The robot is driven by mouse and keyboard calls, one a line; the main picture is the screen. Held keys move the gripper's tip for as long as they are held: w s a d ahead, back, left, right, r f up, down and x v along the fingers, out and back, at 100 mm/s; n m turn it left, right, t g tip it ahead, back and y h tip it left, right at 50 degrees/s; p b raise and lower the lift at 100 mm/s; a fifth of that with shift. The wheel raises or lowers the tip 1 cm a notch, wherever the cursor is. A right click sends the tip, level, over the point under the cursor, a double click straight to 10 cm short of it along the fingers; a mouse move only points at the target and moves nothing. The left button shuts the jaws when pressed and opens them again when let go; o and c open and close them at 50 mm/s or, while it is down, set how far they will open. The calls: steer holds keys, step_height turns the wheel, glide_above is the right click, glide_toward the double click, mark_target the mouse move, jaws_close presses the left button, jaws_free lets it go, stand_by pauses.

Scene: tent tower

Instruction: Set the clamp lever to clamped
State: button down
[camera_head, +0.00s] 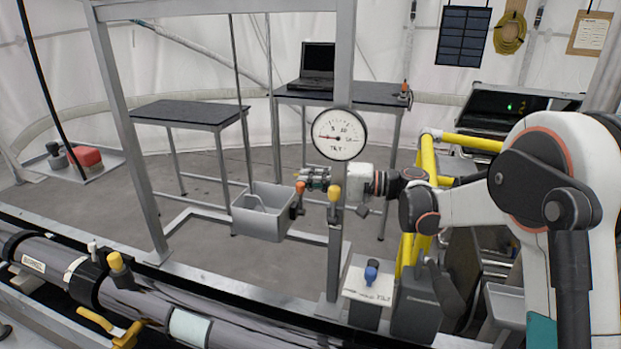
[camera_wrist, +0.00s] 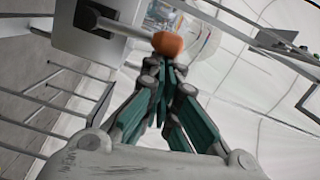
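My gripper (camera_head: 305,177) reaches in from the right beside this knob. In the wrist view my gripper (camera_wrist: 167,68) has its teal fingers drawn together at the tips, with nothing seen between them. I cannot tell whether the tips touch the knob. No label shows which lever is the clamp lever, or its set position.
A yellow-knobbed lever (camera_head: 334,193) is close by on the post, under the gauge (camera_head: 339,135). A grey bin (camera_head: 262,222) hangs at left. A blue-knobbed box (camera_head: 371,272) stands below. Yellow rails (camera_head: 428,165) stand near my arm. A long grey tube (camera_head: 170,300) crosses the front.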

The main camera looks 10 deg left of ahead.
mark_target(301, 193)
steer(key=s+n, duration=0.1)
steer(key=s+n+p, duration=0.1)
steer(key=s+n, duration=0.1)
steer(key=n, duration=0.1)
steer(key=shift+s+a+r+h, duration=0.2)
steer(key=shift+a+r+h, duration=0.05)
steer(key=shift+r+h, duration=0.1)
steer(key=s+n, duration=0.2)
steer(key=shift+a+f+n+t+p, duration=0.1)
steer(key=shift+f+n+t+p, duration=0.2)
steer(key=shift+t+p, duration=0.1)
steer(key=shift+s+a+f, duration=0.1)
steer(key=shift+s, duration=0.35)
